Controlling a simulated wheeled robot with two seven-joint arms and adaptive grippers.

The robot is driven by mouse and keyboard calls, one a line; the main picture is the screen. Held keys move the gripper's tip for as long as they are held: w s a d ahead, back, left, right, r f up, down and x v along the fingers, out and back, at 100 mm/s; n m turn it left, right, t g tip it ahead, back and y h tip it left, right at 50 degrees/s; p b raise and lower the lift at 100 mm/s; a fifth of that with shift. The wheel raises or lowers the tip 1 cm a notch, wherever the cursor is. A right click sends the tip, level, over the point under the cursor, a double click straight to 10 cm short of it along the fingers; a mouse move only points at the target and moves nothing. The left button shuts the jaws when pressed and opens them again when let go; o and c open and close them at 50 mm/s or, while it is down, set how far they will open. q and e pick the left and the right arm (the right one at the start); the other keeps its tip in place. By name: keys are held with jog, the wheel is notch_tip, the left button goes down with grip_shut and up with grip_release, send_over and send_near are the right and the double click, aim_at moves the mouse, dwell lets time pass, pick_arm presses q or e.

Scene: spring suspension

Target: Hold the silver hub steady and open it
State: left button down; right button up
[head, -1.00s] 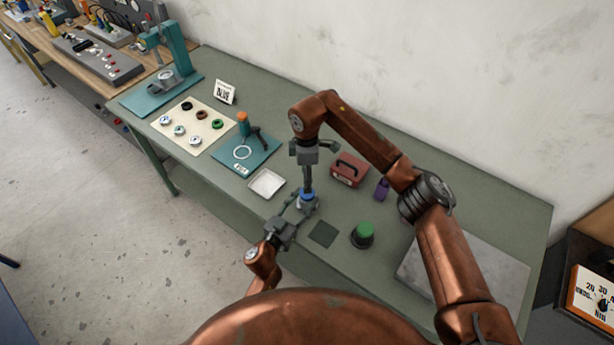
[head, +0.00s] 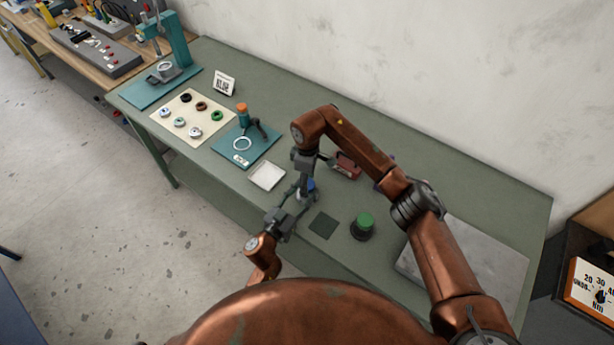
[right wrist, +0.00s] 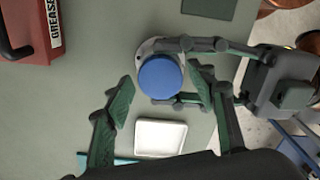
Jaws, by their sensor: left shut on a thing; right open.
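The silver hub (right wrist: 145,50) with its round blue cap (right wrist: 160,77) stands near the table's front edge; in the head view the blue cap (head: 311,185) is partly hidden by my grippers. My left gripper (head: 299,197) reaches in from the front and is shut on the hub's silver lower part; it comes in from the right in the right wrist view. My right gripper (right wrist: 160,80) is above the hub, pointing down, with open fingers on either side of the blue cap. Gaps show between its fingers and the cap.
A white tray (head: 267,176) stands left of the hub. A dark square pad (head: 323,225) and a green-topped button (head: 362,225) lie to the right. A red grease box (head: 347,165) is behind my right gripper. A cream mat (head: 192,118) with several rings lies farther left.

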jog(key=shift+f, duration=0.15)
jog(key=shift+c, duration=0.2)
jog(key=c, duration=1.1)
jog(key=o, duration=1.3)
jog(key=shift+c, duration=0.2)
notch_tip(320, 180, up, 8)
jog(key=shift+f, duration=0.15)
jog(key=shift+c, duration=0.6)
jog(key=shift+f, duration=3.85)
jog(key=shift+c, duration=0.4)
jog(key=c, duration=1.1)
jog(key=o, duration=1.3)
